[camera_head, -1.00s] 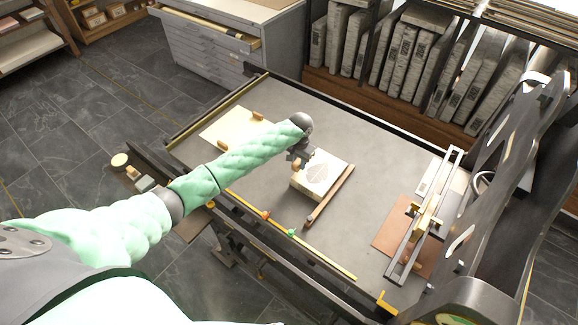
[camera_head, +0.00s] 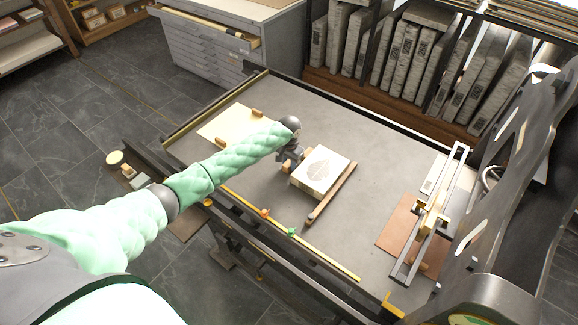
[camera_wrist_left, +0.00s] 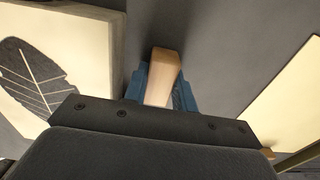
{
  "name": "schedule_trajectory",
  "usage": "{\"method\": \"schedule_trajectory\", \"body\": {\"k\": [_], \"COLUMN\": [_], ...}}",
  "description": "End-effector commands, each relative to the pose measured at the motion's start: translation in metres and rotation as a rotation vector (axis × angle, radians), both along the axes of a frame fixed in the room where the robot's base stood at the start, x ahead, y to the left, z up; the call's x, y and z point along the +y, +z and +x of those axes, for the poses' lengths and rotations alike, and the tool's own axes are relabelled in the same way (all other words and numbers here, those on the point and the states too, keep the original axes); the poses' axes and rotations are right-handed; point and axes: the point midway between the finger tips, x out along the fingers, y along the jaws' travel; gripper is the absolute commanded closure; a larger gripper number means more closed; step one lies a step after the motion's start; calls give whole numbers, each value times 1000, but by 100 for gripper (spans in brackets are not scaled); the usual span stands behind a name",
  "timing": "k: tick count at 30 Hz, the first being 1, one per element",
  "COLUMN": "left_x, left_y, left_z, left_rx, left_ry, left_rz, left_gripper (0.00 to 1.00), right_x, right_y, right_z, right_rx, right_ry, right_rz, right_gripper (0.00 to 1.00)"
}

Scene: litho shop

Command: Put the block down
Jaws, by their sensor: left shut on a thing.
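My left gripper (camera_head: 287,160) is low over the grey press bed (camera_head: 260,185), just left of a pale slab with a leaf print (camera_head: 318,172). In the left wrist view its blue fingers (camera_wrist_left: 160,95) are shut on a small tan wooden block (camera_wrist_left: 164,70). The printed slab (camera_wrist_left: 60,60) shows left of the block there, with a gap of bare grey bed between. I cannot tell whether the block touches the bed. In the head view the block is mostly hidden by the gripper. My right gripper is not in view.
A long wooden bar (camera_head: 331,195) lies along the slab's right side. A cream sheet (camera_head: 228,125) with two wooden pieces lies to the left. A brown plate (camera_head: 400,225) under a metal frame is at the right. The bed's middle and far part are clear.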

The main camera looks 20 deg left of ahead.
Motion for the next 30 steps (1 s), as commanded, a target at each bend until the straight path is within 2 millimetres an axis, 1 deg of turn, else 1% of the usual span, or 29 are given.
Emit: {"method": "schedule_trajectory", "body": {"k": [8,12,13,16,25,27,30], "left_x": [0,0,0,0,0,0,0], "left_y": [0,-3,-3,-3,-2,2,9], "left_z": [0,0,0,0,0,0,0], "left_rx": [-1,0,0,-1,-1,-1,-1], "left_ry": [0,0,0,0,0,0,0], "left_rz": [0,-1,0,0,0,0,0], "left_gripper": [96,96,71,52,52,52,52], "right_x": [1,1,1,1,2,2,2], "right_y": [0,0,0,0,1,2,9], "right_z": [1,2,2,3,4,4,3], "right_rx": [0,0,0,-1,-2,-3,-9], "right_ry": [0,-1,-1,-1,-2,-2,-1], "right_rz": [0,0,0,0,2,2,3], "right_gripper": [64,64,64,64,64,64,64]}}
